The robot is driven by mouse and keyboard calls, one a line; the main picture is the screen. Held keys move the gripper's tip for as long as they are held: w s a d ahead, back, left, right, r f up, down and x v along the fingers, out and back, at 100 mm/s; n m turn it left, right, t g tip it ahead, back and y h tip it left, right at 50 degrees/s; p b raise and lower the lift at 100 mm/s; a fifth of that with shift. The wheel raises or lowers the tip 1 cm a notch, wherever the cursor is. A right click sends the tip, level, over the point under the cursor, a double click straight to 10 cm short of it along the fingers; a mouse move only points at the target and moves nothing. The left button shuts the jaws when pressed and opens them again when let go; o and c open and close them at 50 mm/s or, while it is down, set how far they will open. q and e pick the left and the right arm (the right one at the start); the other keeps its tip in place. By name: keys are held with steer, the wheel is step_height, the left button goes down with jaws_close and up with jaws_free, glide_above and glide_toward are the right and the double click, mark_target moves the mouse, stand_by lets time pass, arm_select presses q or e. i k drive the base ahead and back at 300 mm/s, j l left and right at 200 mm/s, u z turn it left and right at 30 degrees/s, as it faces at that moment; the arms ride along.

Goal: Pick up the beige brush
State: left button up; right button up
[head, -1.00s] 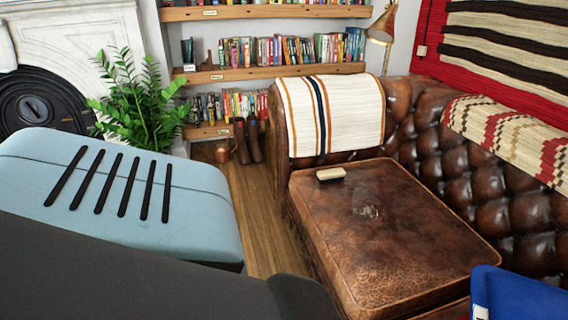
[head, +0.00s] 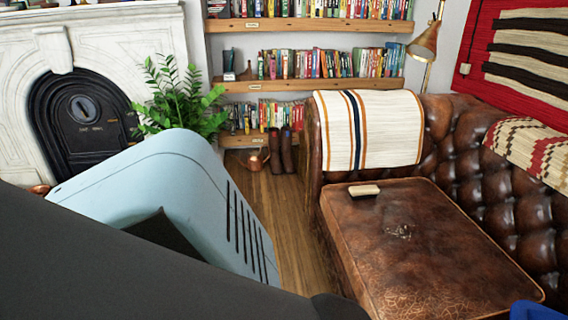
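The beige brush (head: 364,190) is a small block with a pale top and a darker underside. In the head view it lies on the brown leather sofa seat (head: 430,240), near the seat's back left corner. Nothing touches it except the seat. A large dark part of my arm fills the lower left of the view. Neither of my grippers shows, and both are well away from the brush as far as the view reaches.
A brown tufted sofa back (head: 480,170) stands behind and right of the seat, with a striped blanket (head: 370,130) over its arm. A copper watering can (head: 255,160), boots (head: 281,152) and a plant (head: 182,100) stand at the back. Wooden floor (head: 290,225) is clear left of the sofa.

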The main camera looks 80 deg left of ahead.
mark_target(357, 192)
steer(key=u, duration=1.8)
